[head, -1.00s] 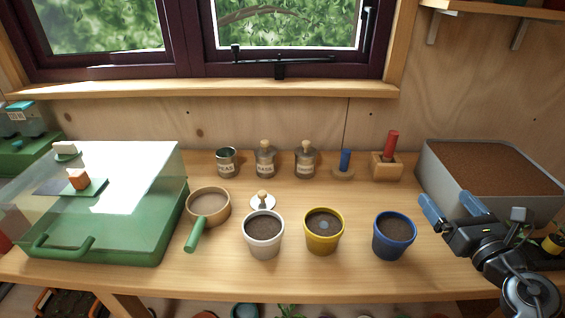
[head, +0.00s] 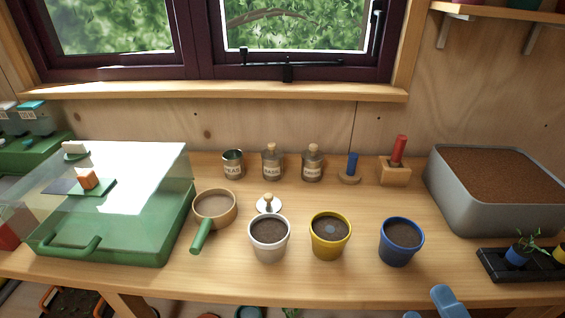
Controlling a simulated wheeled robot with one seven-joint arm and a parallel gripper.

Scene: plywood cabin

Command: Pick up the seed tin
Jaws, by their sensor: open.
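The seed tin (head: 233,164) is a small open-topped metal can with a pale label that seems to read PEAS. It stands upright at the back of the wooden bench, left of two corked glass jars. My gripper (head: 440,304) shows only as blue fingertips at the bottom edge, right of centre. It is open, low at the bench's front edge and far from the tin; the rest of it is out of view.
Two corked jars (head: 272,163) (head: 312,164) stand right of the tin. A green propagator (head: 120,240) is left, a soil tub (head: 470,210) right.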

